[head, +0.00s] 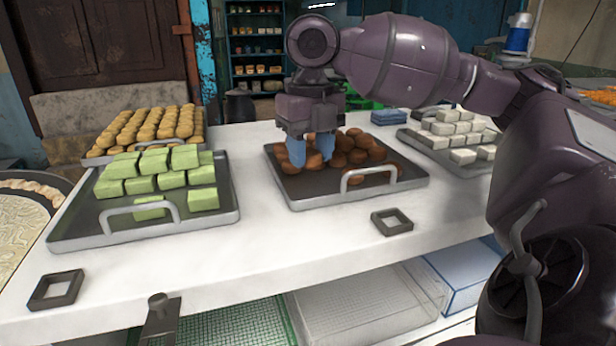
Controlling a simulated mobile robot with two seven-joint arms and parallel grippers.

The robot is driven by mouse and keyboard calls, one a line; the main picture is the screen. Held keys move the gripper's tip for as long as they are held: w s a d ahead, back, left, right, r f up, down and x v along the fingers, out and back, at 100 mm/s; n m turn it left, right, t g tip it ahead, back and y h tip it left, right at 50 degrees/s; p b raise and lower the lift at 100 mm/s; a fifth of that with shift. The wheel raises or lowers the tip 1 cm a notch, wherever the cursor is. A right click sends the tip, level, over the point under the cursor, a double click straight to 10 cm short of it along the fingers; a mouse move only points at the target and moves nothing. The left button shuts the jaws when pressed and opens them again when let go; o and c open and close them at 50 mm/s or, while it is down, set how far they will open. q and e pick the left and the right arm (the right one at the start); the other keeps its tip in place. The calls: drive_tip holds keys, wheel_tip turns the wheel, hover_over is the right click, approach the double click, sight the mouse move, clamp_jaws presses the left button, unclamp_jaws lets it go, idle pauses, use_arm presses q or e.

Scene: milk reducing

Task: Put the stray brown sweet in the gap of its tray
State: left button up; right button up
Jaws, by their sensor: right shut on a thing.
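The dark tray (408,180) with a metal handle stands on the white table and holds several round brown sweets (358,156) in a heap. My right gripper (312,158) points down over the left part of this tray, with its two blue fingers among the sweets. It is shut on a brown sweet (313,161), which shows between and just below the fingertips. I cannot tell whether this sweet touches the tray or its neighbours. The gripper hides part of the tray's back left, and no separate gap can be made out. My left gripper is not in view.
A tray of green blocks (226,209) stands at left, with a tray of tan sweets (92,153) behind it. A tray of white blocks (411,137) is at right, partly behind my arm. Two square dark frames (56,290) (392,222) lie near the front edge. The front middle is clear.

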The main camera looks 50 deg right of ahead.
sight(310, 189)
drive_tip(key=shift+f, duration=0.5)
wheel_tip(310, 189, down, 4)
drive_tip(key=shift+r+b, duration=0.25)
drive_tip(key=shift+b, duration=0.15)
drive_tip(key=o, duration=0.9)
